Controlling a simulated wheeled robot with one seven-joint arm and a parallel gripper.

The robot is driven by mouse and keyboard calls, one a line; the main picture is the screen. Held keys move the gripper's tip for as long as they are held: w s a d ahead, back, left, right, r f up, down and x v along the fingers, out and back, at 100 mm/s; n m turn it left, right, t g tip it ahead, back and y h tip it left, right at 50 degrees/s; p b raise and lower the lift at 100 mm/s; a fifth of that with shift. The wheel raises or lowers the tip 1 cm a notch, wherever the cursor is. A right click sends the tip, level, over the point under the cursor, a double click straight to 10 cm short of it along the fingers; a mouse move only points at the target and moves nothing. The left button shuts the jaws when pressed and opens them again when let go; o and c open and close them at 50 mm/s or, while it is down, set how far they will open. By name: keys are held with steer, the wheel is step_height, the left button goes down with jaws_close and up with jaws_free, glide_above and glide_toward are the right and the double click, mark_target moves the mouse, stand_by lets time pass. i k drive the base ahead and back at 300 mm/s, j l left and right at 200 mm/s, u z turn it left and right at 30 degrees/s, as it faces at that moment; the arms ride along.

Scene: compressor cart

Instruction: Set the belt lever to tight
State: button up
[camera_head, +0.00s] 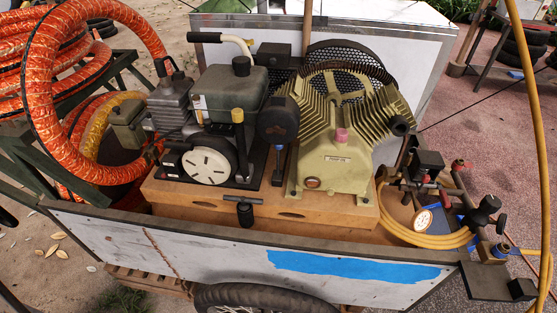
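No part is clearly marked as the belt lever, and I cannot tell its setting. A cream bent lever with a black grip (206,37) sticks out to the left above the small engine (225,95). A black T-shaped handle (244,211) sits on the front edge of the wooden base, below the gap between the engine and the olive compressor (338,160). A black mesh guard (345,62) stands behind the compressor; any belt is hidden. My gripper is not in view.
Orange hose coils (62,165) crowd the left. A gauge (422,221), valves and a yellow hose (440,238) fill the cart's right end. The cart's front panel (215,262) rises before the base. A thin yellow hose (541,150) hangs at the far right.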

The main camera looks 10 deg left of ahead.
mark_target(278, 160)
steer(key=i+j, duration=0.1)
steer(key=j, duration=0.4)
steer(key=i+j, duration=0.1)
steer(key=j, duration=0.4)
steer(key=i+j, duration=0.1)
steer(key=j, duration=0.4)
